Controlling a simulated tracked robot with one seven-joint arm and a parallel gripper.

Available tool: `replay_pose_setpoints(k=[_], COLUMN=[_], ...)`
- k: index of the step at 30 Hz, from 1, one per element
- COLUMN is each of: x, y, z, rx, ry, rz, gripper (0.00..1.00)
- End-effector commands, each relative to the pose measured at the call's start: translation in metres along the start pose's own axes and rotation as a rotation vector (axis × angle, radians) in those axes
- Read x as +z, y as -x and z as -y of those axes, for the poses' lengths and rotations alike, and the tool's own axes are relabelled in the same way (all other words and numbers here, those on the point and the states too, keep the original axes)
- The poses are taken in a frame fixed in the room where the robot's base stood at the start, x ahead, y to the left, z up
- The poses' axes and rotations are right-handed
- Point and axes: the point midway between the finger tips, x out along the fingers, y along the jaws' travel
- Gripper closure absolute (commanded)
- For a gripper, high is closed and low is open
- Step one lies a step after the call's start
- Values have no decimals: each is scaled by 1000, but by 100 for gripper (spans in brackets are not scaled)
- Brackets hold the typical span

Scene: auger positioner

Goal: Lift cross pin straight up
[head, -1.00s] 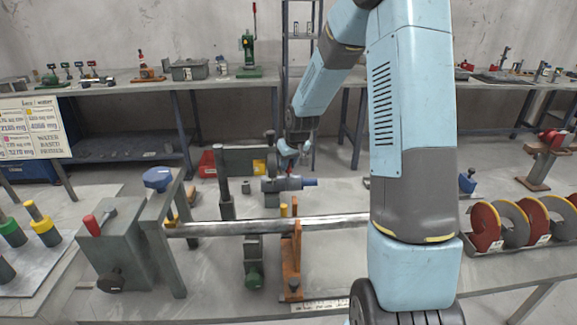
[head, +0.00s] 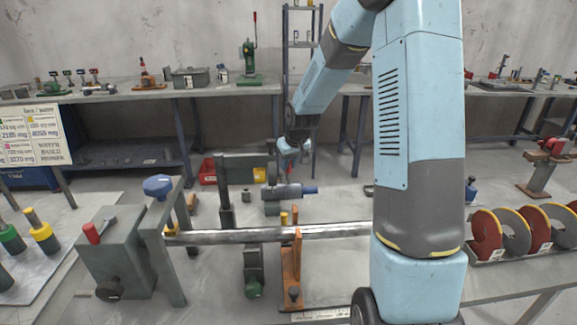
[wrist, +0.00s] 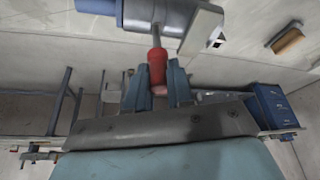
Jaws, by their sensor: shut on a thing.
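The cross pin (wrist: 157,66) has a red grip and a thin metal shank, and it shows in the wrist view. My gripper (wrist: 156,84) is shut on the red grip, with one blue finger on each side. The shank points at a grey cylinder (wrist: 163,14) with a blue end. I cannot tell whether the shank's tip is still inside the cylinder.
A long metal shaft (head: 270,235) runs across the near bench, through an orange bracket (head: 291,270). A grey upright plate (head: 238,168) stands behind the cylinder to the left. Red and grey discs (head: 515,232) stand in a rack at right.

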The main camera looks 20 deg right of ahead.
Motion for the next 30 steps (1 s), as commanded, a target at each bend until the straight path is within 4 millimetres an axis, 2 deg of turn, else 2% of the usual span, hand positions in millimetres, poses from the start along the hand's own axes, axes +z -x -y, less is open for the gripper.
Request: replay_pose_setpoints(k=[30], x=[-12], y=[30], z=[0], rx=[0], ry=[0], rz=[0], gripper=[100])
